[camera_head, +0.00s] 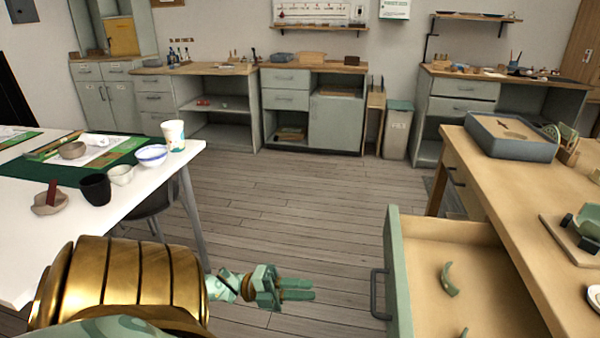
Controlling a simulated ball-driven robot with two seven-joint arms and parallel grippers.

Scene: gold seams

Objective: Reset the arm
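My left gripper (298,290) is at the bottom middle, over the floor, between the white table and an open drawer. Its green fingers point right, towards the drawer's dark handle, with a gap between. The fingers lie close together in this view, and I cannot make out whether they are parted. I see nothing held in them. My gold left arm (120,285) comes in from the lower left. My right gripper is not in view.
The open drawer (398,270) holds curved green shards (448,279). The wooden bench (500,190) carries a grey tray (512,140). The white table (30,260) holds bowls (152,155) and a cup (173,135). The floor (290,200) between is clear.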

